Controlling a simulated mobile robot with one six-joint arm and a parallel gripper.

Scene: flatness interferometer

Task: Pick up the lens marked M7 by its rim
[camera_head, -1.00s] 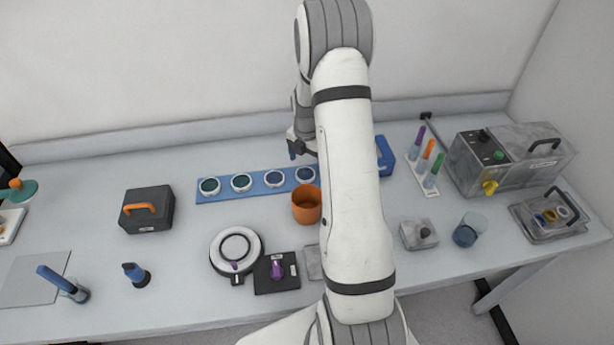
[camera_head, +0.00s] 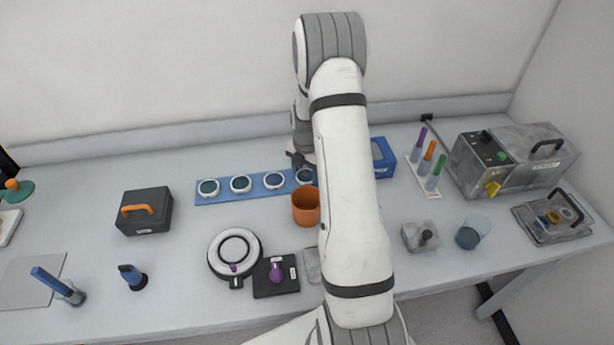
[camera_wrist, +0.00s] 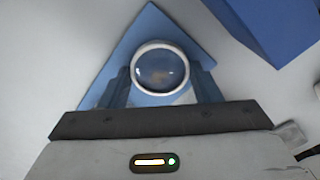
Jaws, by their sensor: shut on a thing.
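A round lens with a white rim (camera_wrist: 160,72) sits between the two fingers of my gripper (camera_wrist: 162,90) in the wrist view. The gripper is shut on its rim from both sides. No marking is readable on it, so I cannot confirm M7. In the head view my gripper (camera_head: 302,161) is at the right-hand lens (camera_head: 306,176) of the row, partly hidden by my arm. The blue strip (camera_head: 256,190) carries the row, with three other lenses (camera_head: 241,184) to the left. I cannot tell whether the held lens is clear of the strip.
An orange cup (camera_head: 306,207) stands just in front of the strip's right end. A blue box (camera_head: 382,158) is close on the right, and shows in the wrist view (camera_wrist: 270,25). A rack of coloured tubes (camera_head: 428,170) stands farther right.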

